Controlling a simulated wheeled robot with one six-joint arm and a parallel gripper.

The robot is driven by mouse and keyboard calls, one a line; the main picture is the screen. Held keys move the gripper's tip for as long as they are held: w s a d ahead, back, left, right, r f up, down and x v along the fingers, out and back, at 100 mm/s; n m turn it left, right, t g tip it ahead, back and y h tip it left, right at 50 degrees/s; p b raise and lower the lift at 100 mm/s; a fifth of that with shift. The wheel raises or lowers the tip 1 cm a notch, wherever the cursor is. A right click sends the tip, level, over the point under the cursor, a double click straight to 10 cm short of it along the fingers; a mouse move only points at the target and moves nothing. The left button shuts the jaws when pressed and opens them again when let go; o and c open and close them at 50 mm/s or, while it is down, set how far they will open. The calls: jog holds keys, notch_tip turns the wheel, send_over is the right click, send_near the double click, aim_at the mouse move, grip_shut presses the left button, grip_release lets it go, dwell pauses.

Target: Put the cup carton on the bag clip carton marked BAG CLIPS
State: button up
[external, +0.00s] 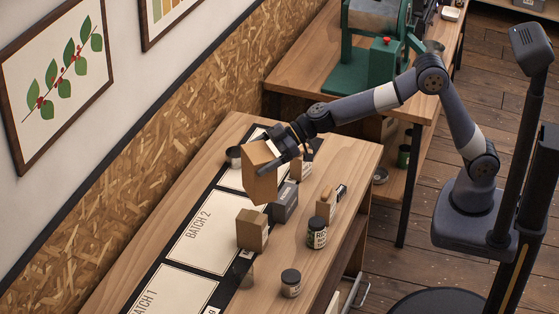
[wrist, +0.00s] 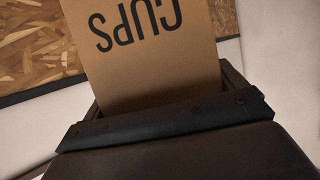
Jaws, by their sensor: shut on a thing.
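The cup carton (external: 260,180) is a tall brown box held in the air above the table. Its upside-down CUPS print fills much of the wrist view (wrist: 150,60). My gripper (external: 284,150) is shut on the carton, and it also shows in the wrist view (wrist: 165,120). Below and near the held carton are a dark grey box (external: 285,205) with small light print and a brown carton (external: 252,231). I cannot read BAG CLIPS on any box, so I cannot tell which is the bag clip carton.
The wooden table (external: 190,180) bears mats marked BATCH 2 (external: 197,238) and BATCH 1 (external: 172,292). A labelled jar (external: 316,234), a dark-lidded jar (external: 290,284) and a small carton (external: 324,207) stand at the right. A green machine (external: 372,70) stands behind.

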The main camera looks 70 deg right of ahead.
aim_at(248, 192)
notch_tip(248, 192, down, 10)
jog(key=b, duration=0.4)
jog(key=shift+f+b, duration=0.1)
jog(key=shift+b, duration=0.25)
jog(key=o, duration=1.1)
jog(key=shift+o, duration=0.2)
jog(key=shift+d+r, duration=0.15)
jog(key=shift+r, duration=0.05)
jog(key=v, duration=1.1)
jog(key=shift+s+d+r, duration=0.2)
jog(key=shift+s, duration=0.15)
